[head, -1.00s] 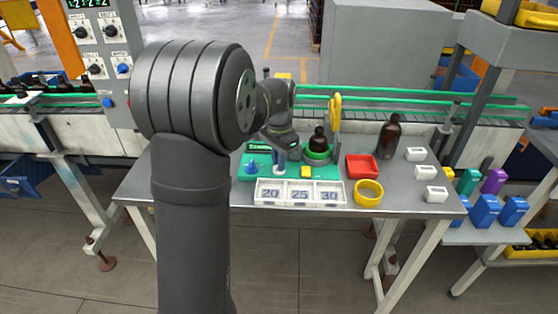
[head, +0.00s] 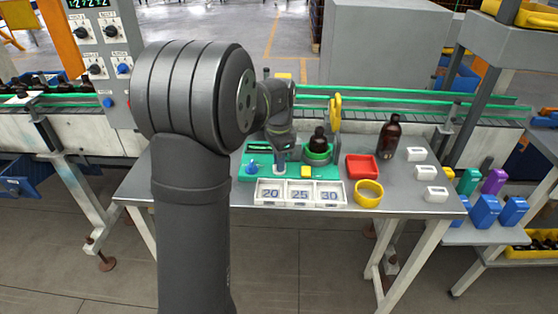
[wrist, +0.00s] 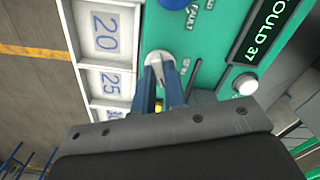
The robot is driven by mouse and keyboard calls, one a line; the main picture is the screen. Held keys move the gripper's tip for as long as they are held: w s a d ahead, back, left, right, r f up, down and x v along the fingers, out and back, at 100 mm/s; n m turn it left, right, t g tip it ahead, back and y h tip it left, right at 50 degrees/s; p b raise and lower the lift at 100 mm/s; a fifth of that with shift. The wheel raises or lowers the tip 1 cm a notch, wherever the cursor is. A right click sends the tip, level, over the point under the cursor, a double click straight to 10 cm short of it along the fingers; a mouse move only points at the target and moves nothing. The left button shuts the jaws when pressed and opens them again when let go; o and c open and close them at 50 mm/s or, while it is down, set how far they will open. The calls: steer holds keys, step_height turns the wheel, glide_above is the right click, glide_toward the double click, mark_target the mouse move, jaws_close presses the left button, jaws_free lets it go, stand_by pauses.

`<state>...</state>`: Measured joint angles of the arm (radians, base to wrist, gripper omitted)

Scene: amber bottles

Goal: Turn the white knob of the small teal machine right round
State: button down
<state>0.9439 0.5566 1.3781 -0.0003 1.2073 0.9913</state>
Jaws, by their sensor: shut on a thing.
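The fingers hide part of the knob. In the head view my gripper (head: 281,160) is over the machine, and the knob is hidden there.
A blue knob (head: 252,168) and a yellow button (head: 306,172) are on the machine. White trays marked 20, 25 and 30 (head: 300,204) lie in front. A red tray (head: 362,167), a yellow ring (head: 368,194) and an amber bottle (head: 389,136) stand to the right.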

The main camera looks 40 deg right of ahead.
steer(key=c, duration=1.5)
jaws_free()
step_height(320, 180, up, 18)
steer(key=shift+f, duration=0.25)
step_height(320, 180, down, 18)
steer(key=shift+r, duration=0.25)
